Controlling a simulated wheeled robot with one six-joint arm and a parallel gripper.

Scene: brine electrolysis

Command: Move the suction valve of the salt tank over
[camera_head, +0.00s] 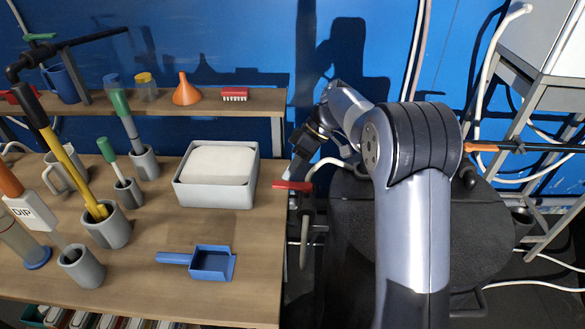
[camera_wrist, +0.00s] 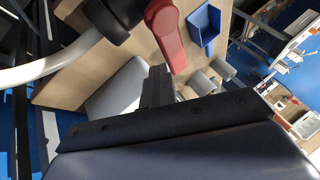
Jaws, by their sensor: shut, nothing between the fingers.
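The suction valve has a red lever handle (camera_head: 292,185) that lies crosswise at the right edge of the wooden table, on a dark fitting above a grey pipe. In the wrist view the red handle (camera_wrist: 168,36) joins a black valve body at upper left, with a pale hose running off left. My gripper (camera_head: 291,176) points down just above the handle in the head view. In the wrist view my gripper (camera_wrist: 159,72) is shut and empty, its tips close to the handle's free end. Whether they touch cannot be told.
A large dark tank (camera_head: 470,235) stands right of the valve, partly behind my arm. The table holds a grey box (camera_head: 217,200), a blue dustpan (camera_head: 212,263) and several grey cups with tools. A shelf behind carries an orange funnel (camera_head: 186,92) and a red brush (camera_head: 234,94).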

